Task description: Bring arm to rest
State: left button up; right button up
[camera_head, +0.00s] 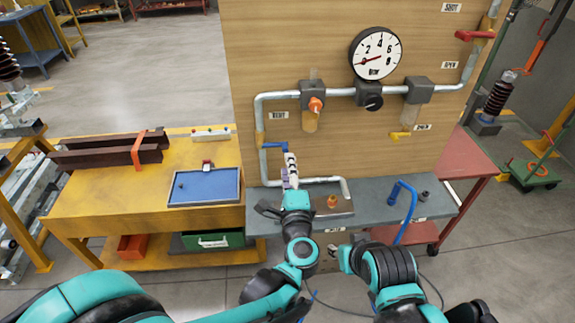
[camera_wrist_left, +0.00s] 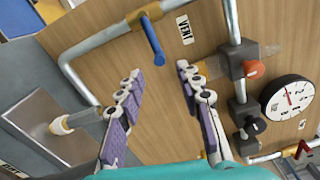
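My left gripper (camera_head: 290,165) is raised in front of the wooden panel (camera_head: 340,160), near the blue-handled valve (camera_head: 273,146) at the pipe's left side. In the left wrist view my left gripper (camera_wrist_left: 158,74) has its purple-padded fingers spread, with only panel between them. The blue handle (camera_wrist_left: 153,45) shows beyond the fingertips, apart from them. My right arm (camera_head: 390,270) is folded low at the right of the bench front. A small part at its end (camera_head: 338,256) may be the right gripper; its finger state cannot be made out.
The panel carries a gauge (camera_head: 375,53), an orange-knobbed valve (camera_head: 315,104), a black knob (camera_head: 374,102), a yellow handle (camera_head: 400,135) and a red handle (camera_head: 475,35). A grey bench (camera_head: 370,213) holds a blue hooked tube (camera_head: 405,205). A yellow table (camera_head: 100,200) with a blue tray (camera_head: 205,186) stands left.

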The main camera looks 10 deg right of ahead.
pick_arm(q)
jog(key=shift+r, duration=0.1)
jog(key=s+a+r+m+g+h, duration=0.1)
jog(key=s+a+r+m+h, duration=0.2)
jog(key=m, duration=1.2)
jog(key=a+r+m+g+h, duration=0.1)
jog(key=r+m+h, duration=0.25)
jog(key=m, duration=1.25)
jog(key=s+a+f+m+g+y, duration=0.3)
jog(key=s+a+f+m+g, duration=0.1)
jog(key=s+a+f+m, duration=0.4)
jog(key=s+a+f+m+g+y, duration=0.3)
jog(key=s+a+f+m+g, duration=0.2)
jog(key=a+m, duration=0.7)
jog(key=s+f, duration=0.2)
jog(key=s, duration=0.1)
jog(key=shift+a+f+m, duration=0.15)
jog(key=shift+f+m, duration=0.2)
jog(key=shift+m, duration=0.05)
jog(key=shift+y, duration=0.25)
